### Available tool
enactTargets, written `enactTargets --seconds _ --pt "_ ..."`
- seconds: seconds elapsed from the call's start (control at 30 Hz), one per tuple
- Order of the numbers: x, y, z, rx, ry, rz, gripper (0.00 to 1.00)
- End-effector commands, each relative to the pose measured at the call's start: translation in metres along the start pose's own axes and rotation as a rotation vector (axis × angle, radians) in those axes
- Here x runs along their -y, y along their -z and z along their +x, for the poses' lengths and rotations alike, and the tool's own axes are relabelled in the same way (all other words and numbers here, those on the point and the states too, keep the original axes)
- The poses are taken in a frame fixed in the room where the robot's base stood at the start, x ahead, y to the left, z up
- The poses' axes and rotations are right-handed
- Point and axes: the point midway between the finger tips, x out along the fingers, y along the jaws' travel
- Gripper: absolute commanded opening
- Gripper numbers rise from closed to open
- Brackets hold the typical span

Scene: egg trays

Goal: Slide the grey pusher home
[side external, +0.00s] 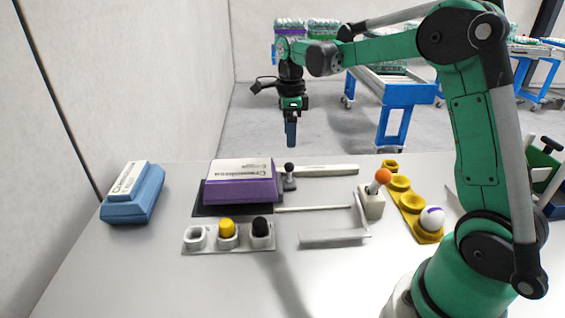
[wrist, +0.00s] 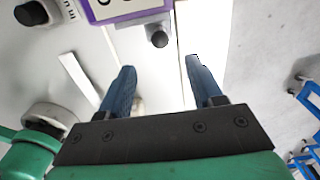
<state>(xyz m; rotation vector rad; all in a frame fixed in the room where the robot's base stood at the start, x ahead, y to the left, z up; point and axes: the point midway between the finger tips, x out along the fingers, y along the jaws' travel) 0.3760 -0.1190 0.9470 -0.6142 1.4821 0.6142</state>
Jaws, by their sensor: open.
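The grey pusher (side external: 289,183) is a small block with a black knob on top. It stands at the right end of the purple egg box (side external: 243,186), beside a long pale rail (side external: 330,170). In the wrist view the pusher's dark knob (wrist: 159,39) shows just below the corner of the purple-edged box (wrist: 130,10). My gripper (side external: 291,145) hangs above the table's back edge, fingers down, well above the pusher. In the wrist view my gripper (wrist: 163,75) has its two blue fingers apart with nothing between them.
A blue box (side external: 133,195) sits at the left. A tray with yellow and black pegs (side external: 187,246) lies in front. An orange-balled lever (side external: 383,176) and a yellow tray (side external: 412,203) with a white ball stand at the right. A thin bar (side external: 315,209) lies mid-table.

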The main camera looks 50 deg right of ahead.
Motion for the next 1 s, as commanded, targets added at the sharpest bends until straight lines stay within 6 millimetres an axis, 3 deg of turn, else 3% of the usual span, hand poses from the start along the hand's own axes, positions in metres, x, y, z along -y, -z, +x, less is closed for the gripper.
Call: enactTargets --seconds 0.7,1.0 --pt "0.0 0.0 0.087 0.0 0.0 0.0 0.59" --pt "0.0 0.0 0.09 0.0 0.0 0.0 0.59"
